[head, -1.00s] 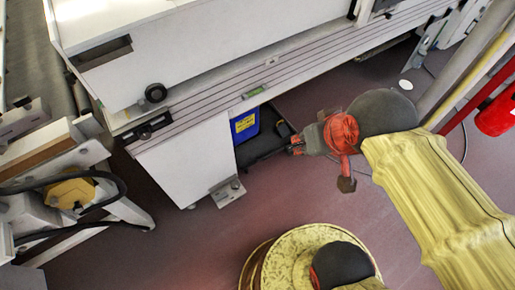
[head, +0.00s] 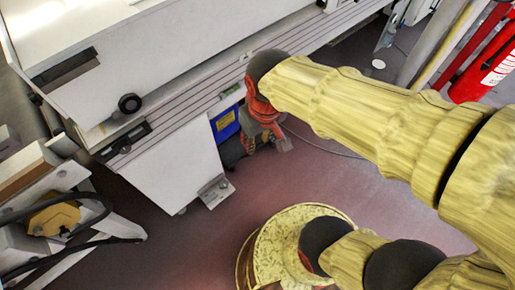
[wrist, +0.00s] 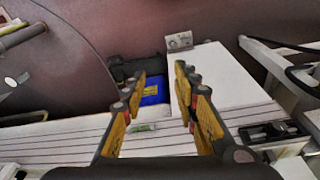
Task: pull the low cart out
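The low cart (head: 233,153) is a dark, low thing on the floor under the long white machine, with a blue box (head: 226,124) bearing a yellow label on it. In the head view my gripper hides part of the cart. In the wrist view the cart (wrist: 124,72) and the blue box (wrist: 154,90) show beyond and between my fingers. My gripper (wrist: 159,74) is open with nothing between its fingertips. In the head view my gripper (head: 264,138) hangs beside the machine's edge, in front of the cart; I cannot tell whether it touches it.
A white panel (head: 172,165) with a metal foot bracket (head: 215,192) stands left of the cart. The machine's striped rail (head: 195,112) runs above it. A red cylinder (head: 485,72) and pale posts stand at the right.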

